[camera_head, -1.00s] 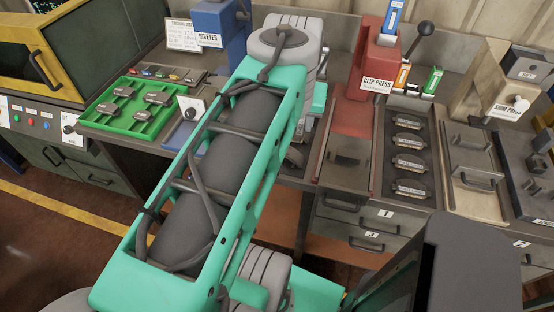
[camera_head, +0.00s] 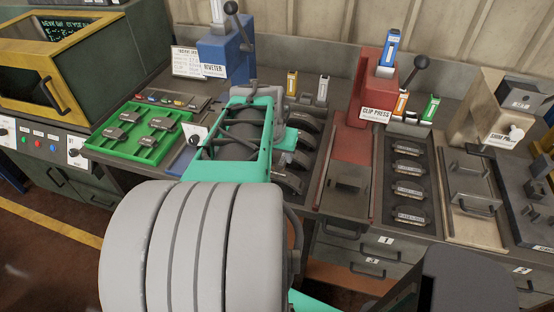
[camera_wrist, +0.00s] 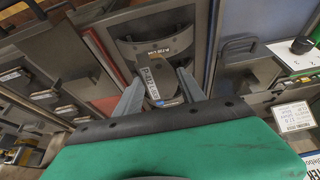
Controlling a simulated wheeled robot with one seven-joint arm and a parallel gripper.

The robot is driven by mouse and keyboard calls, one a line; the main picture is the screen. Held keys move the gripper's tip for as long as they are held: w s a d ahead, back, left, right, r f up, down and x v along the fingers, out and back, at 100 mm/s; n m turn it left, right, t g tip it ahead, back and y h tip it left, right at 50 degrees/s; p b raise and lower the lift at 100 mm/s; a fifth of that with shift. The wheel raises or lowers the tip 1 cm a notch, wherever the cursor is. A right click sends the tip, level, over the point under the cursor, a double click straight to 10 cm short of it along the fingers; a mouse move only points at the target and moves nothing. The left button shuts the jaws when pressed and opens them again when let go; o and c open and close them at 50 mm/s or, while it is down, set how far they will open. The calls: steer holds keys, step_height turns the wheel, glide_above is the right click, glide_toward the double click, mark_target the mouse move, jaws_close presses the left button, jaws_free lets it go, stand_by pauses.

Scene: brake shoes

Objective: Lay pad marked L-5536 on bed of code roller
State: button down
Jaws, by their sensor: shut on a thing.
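My gripper (camera_wrist: 156,92) shows in the wrist view, its two grey fingers on either side of a dark pad (camera_wrist: 169,88) with a pale printed label. It is shut on that pad; the label is tilted and I cannot read its code surely. Curved dark brake shoes lie beyond it in the wrist view, one with a white label (camera_wrist: 169,46). Several pads lie in the green tray (camera_head: 86,148). I cannot identify the code roller by a readable sign.
The blue riveter (camera_head: 222,50) stands behind my arm. The red clip press (camera_head: 372,95) stands right of the shoe rack (camera_head: 328,124). A rack of labelled pads (camera_head: 408,170) and the beige press (camera_head: 484,110) are further right. A yellow-framed cabinet (camera_head: 50,65) is at left.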

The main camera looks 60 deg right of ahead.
mark_target(277, 161)
step_height(277, 161, down, 3)
steer(key=shift+w+f, duration=0.1)
steer(key=shift+f, duration=0.1)
steer(key=shift+f+b, duration=0.55)
steer(key=shift+f, duration=0.1)
steer(key=c, duration=0.7)
jaws_free()
